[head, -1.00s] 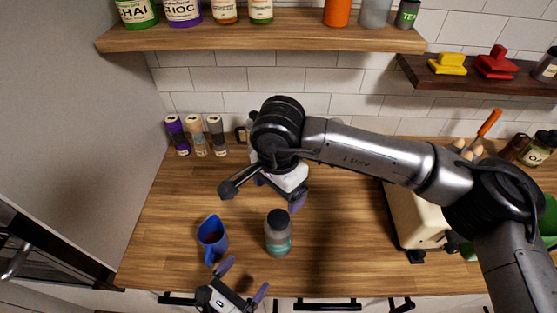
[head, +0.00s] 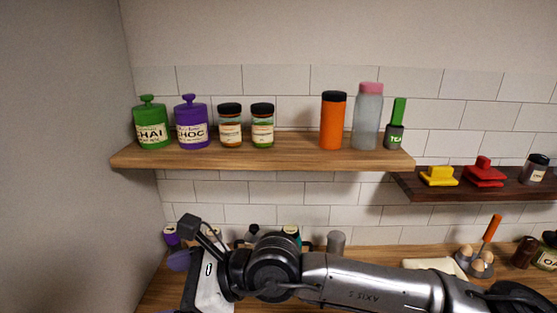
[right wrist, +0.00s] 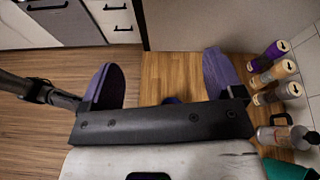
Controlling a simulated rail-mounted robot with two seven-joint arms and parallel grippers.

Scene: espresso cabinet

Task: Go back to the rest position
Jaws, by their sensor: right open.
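My right gripper (head: 172,286) is at the lower left of the head view, low over the left end of the counter, partly cut off by the frame's bottom. In the right wrist view its two purple fingers (right wrist: 164,80) are wide apart with nothing held between them. A small blue piece (right wrist: 172,100) shows behind the gripper's black bar; most of it is hidden. My right arm (head: 370,285) stretches across the bottom of the head view. My left gripper is in neither view.
A wooden shelf (head: 270,152) holds canisters, jars and bottles. A dark shelf (head: 510,190) at right holds a yellow (head: 439,176) and a red piece (head: 484,173). An egg holder (head: 474,265) stands on the counter. Several capped shakers (right wrist: 283,70) stand near my right gripper.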

